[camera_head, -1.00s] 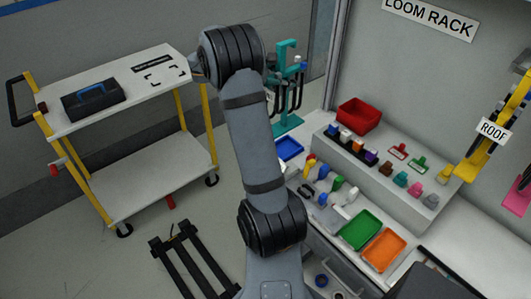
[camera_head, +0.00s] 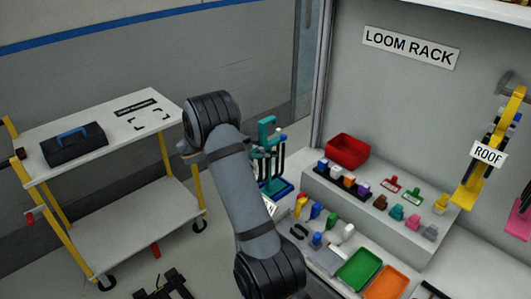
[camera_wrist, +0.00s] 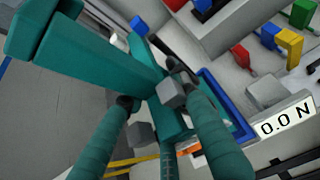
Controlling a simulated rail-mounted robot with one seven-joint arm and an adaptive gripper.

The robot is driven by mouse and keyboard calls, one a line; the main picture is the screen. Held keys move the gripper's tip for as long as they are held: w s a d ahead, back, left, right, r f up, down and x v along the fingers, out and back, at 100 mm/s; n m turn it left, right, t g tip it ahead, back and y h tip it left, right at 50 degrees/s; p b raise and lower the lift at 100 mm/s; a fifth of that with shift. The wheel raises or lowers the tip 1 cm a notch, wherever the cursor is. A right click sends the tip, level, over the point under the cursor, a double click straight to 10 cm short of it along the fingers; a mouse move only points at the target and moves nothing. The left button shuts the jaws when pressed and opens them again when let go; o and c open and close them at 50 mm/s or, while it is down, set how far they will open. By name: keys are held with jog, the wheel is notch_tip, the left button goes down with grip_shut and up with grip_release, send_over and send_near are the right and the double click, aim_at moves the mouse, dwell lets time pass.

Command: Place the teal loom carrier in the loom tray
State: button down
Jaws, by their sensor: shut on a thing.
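The teal loom carrier (camera_head: 267,140) is an upright post with a crosspiece and dark looms hanging from it, left of the bench in the head view. In the wrist view its teal post (camera_wrist: 95,60) fills the left and middle, with thick teal loom lengths in front. My gripper (camera_wrist: 150,85) appears shut on the post; in the head view my arm hides it. The blue loom tray (camera_head: 287,191) lies at the carrier's foot. Its blue rim (camera_wrist: 228,98) shows beside the carrier in the wrist view. I cannot tell whether the base touches the tray floor.
A white plate reading 0.0 N (camera_wrist: 286,117) is beside the tray. A red bin (camera_head: 347,151), several coloured connectors, a green tray (camera_head: 358,270) and an orange tray (camera_head: 387,283) occupy the bench to the right. A cart (camera_head: 110,125) with a toolbox stands left.

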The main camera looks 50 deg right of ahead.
jog(key=shift+f, duration=0.15)
jog(key=c, duration=1.4)
grip_release()
jog(key=shift+c, duration=0.2)
jog(key=v, duration=1.2)
jog(key=shift+b, duration=0.3)
